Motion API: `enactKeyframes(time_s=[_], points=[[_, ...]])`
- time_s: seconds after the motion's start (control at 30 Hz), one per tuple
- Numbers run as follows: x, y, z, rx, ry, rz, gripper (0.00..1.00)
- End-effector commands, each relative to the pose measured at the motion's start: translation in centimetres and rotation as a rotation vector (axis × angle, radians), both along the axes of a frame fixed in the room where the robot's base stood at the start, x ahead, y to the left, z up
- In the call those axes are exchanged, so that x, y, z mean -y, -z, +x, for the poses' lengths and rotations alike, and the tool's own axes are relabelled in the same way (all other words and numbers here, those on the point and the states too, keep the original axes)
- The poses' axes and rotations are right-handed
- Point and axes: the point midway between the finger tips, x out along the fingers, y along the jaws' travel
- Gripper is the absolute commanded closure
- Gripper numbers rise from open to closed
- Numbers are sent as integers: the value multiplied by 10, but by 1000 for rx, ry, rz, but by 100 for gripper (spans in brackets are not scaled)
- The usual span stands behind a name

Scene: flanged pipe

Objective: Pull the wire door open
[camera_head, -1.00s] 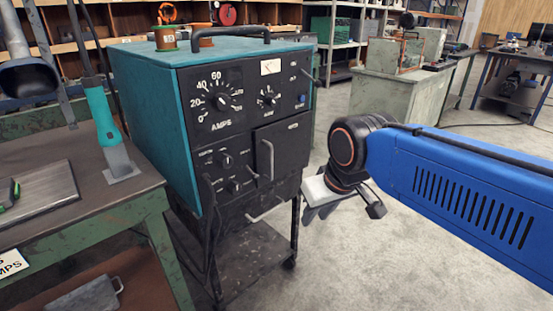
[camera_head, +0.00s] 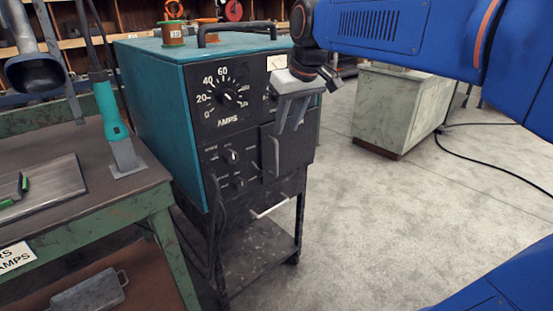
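The welding machine (camera_head: 160,110) is a teal box with a black front and an amps dial, standing on a dark cart. The wire door (camera_head: 298,150) is the black panel at the lower right of that front and looks closed. Its upright grey handle (camera_head: 276,157) is on the door's left side. My gripper (camera_head: 289,127) points down in front of the door's upper part, just above and right of the handle. Its two grey fingers look apart, with nothing seen between them. It hides part of the upper right controls. I cannot tell whether it touches the door.
A second pale bar (camera_head: 269,208) sticks out below the door. A green workbench (camera_head: 110,222) with a teal-handled tool (camera_head: 111,115) stands close on the left. A pale green cabinet (camera_head: 395,110) stands behind on the right. The concrete floor (camera_head: 400,220) at right is clear except for a black cable.

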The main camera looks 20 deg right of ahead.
Motion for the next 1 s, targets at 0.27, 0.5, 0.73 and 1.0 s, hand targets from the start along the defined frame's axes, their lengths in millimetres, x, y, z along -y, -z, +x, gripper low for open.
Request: enactKeyframes(time_s=[0.27, 0.5, 0.73, 1.0], points=[[-3, 47, 18, -4, 0, -1, 72], [-5, 86, 34, -3, 0, 0, 72], [-7, 119, 48, -2, 0, 0, 72], [-8, 137, 55, 0, 0, 0, 72]])
